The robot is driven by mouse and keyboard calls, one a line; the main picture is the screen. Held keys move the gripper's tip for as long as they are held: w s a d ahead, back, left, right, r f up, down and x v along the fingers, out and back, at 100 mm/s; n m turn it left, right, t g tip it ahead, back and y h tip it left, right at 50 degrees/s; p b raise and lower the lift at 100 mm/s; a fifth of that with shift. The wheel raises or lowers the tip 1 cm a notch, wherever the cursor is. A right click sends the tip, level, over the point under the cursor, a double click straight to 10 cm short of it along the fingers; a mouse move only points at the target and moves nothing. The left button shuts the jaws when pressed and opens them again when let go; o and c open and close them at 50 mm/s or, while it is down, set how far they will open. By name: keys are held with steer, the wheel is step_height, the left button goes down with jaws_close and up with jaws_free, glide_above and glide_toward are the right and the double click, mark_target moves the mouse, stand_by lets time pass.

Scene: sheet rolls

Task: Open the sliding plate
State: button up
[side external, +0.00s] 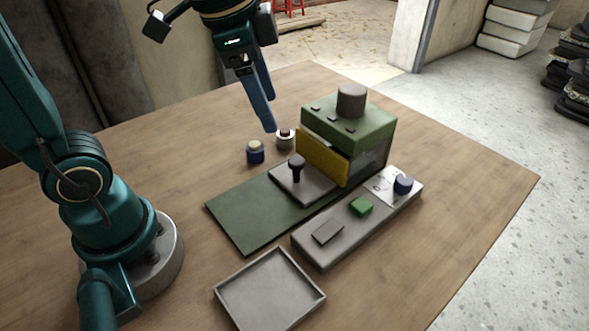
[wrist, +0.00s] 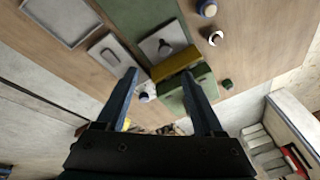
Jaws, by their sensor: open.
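A grey plate (side external: 318,190) with an upright black knob (side external: 297,165) lies on a green base (side external: 245,222), in front of a green box (side external: 350,125). A yellow panel (side external: 322,158) covers the box's front, and the plate meets its lower edge. The wrist view also shows the grey plate (wrist: 152,52), the yellow panel (wrist: 175,66) and the green box (wrist: 203,88). My gripper (side external: 268,128) is open and empty, above the table and behind and left of the box, apart from the knob. Its two spread fingers show in the wrist view (wrist: 160,73).
Two small round pieces, a blue one (side external: 255,155) and a white one (side external: 285,140), stand left of the box. A grey block (side external: 340,242) with a green button and a blue knob lies in front. An empty grey tray (side external: 268,295) is nearest. Bare table (side external: 470,190) lies right.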

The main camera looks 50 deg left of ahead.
steer(key=m+g, duration=0.2)
glide_toward(297, 161)
steer(key=f, duration=0.1)
steer(key=w+f+g, duration=0.1)
steer(key=shift+w+a+f, duration=0.1)
steer(key=shift+w+f, duration=0.15)
steer(key=shift+f, duration=0.1)
steer(key=shift+s+f, duration=0.1)
steer(key=shift+f, duration=2.75)
steer(key=shift+c, duration=0.3)
jaws_close()
steer(key=shift+r, duration=0.1)
